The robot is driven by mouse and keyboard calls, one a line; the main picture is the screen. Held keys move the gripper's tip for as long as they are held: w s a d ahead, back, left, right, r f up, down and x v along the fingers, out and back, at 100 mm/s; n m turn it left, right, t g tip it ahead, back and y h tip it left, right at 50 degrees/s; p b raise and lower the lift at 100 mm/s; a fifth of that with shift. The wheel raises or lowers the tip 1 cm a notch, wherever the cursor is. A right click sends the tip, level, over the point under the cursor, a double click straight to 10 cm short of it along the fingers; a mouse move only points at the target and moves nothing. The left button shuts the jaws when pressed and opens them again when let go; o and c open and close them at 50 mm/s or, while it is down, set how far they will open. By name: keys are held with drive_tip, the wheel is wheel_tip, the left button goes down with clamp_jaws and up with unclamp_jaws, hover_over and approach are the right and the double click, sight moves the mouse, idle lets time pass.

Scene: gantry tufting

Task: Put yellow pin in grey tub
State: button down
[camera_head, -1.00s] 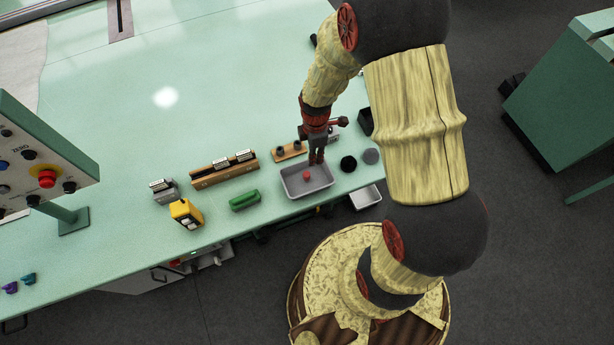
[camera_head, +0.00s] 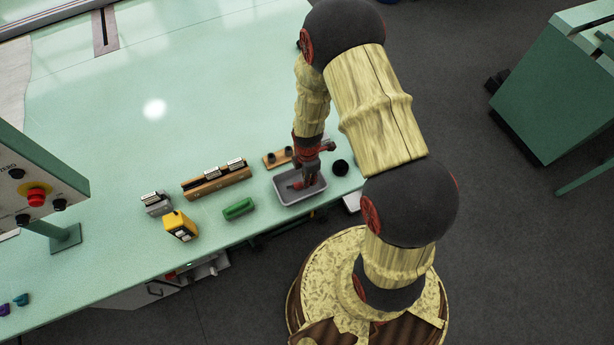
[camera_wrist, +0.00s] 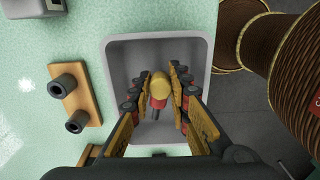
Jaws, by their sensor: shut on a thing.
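The grey tub (camera_head: 318,191) stands near the table's front edge; in the wrist view its rim (camera_wrist: 203,45) surrounds my fingers. My gripper (camera_head: 303,182) is lowered into or just over the tub. In the wrist view my gripper (camera_wrist: 160,88) is shut on the yellow pin (camera_wrist: 161,80), whose rounded yellow end shows between the fingers. A red piece (camera_wrist: 157,103) shows just beyond it; I cannot tell whether it touches the pin. In the head view the fingers hide the pin.
A wooden block with two dark posts (camera_head: 277,159) stands behind the tub. Left are a green block (camera_head: 238,209), a wooden rack (camera_head: 217,186) and a yellow device (camera_head: 180,226). The table behind is clear.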

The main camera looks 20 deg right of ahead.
drive_tip(key=shift+w+r, duration=0.1)
drive_tip(key=shift+r, duration=0.05)
drive_tip(key=shift+f+b, duration=0.4)
drive_tip(key=shift+f, duration=0.15)
drive_tip(key=shift+f, duration=0.1)
drive_tip(key=c, duration=1.7)
unclamp_jaws()
drive_tip(key=shift+o, duration=0.2)
